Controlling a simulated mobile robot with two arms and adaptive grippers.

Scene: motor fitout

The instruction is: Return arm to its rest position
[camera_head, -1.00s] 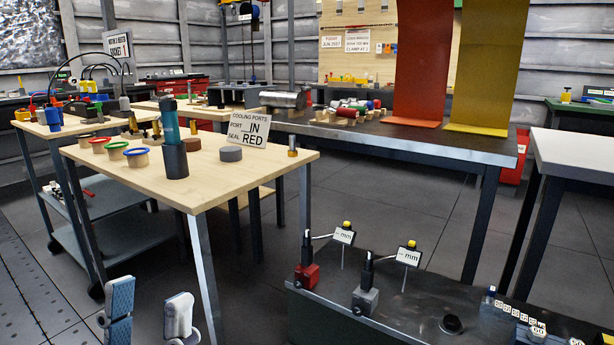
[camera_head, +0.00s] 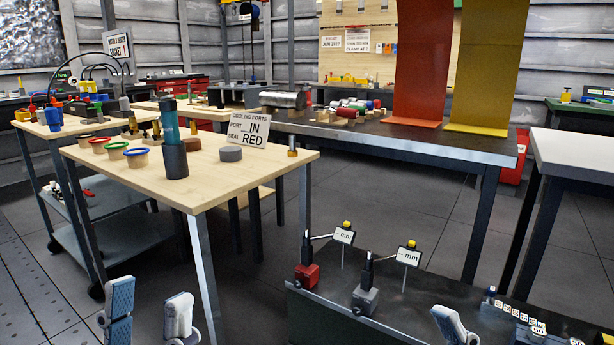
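My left gripper (camera_head: 150,308) is at the bottom left, over the floor in front of the wooden table. Its two pale fingers stand apart with nothing between them, so it is open and empty. Part of my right gripper (camera_head: 454,326) shows at the bottom edge, in front of the dark bench at the lower right. Only one blue-grey finger pad is clear there; the rest is cut off by the frame, so its opening cannot be judged.
The wooden table (camera_head: 240,178) holds colored rings, a dark cylinder (camera_head: 173,160) with a teal item, and a cooling ports sign (camera_head: 248,132). The dark bench (camera_head: 335,316) carries two gauge stands (camera_head: 307,270) (camera_head: 365,295) and small labelled blocks. Grey floor lies between.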

